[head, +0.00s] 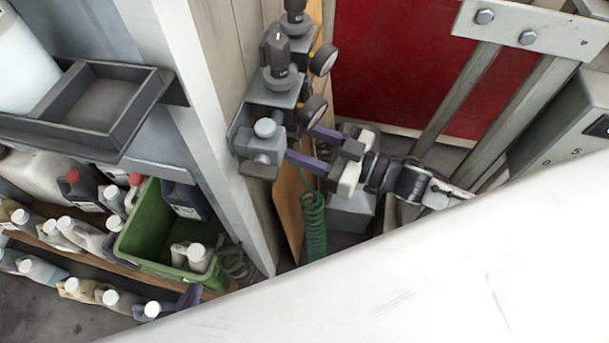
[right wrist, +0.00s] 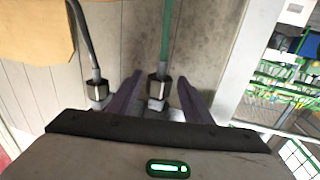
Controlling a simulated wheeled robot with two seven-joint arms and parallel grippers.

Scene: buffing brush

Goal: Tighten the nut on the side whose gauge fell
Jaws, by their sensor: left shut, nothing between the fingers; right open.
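The grey regulator block (head: 262,125) is mounted on the post in the head view, with an upper gauge (head: 324,59) and a lower gauge (head: 313,110). Their needles are too small to read. My right gripper (head: 301,143) comes in from the right, its purple fingers apart at the block. In the right wrist view its fingers (right wrist: 160,78) stand either side of the nut on the green hose (right wrist: 158,90), with gaps showing. Another nut (right wrist: 97,92), on a dark hose, is left of the fingers.
A green crate (head: 150,235) and several bottles fill the lower left shelf. A grey tray (head: 95,105) juts out above them. A green coiled hose (head: 314,225) hangs below the block. A large white surface (head: 420,280) covers the lower right.

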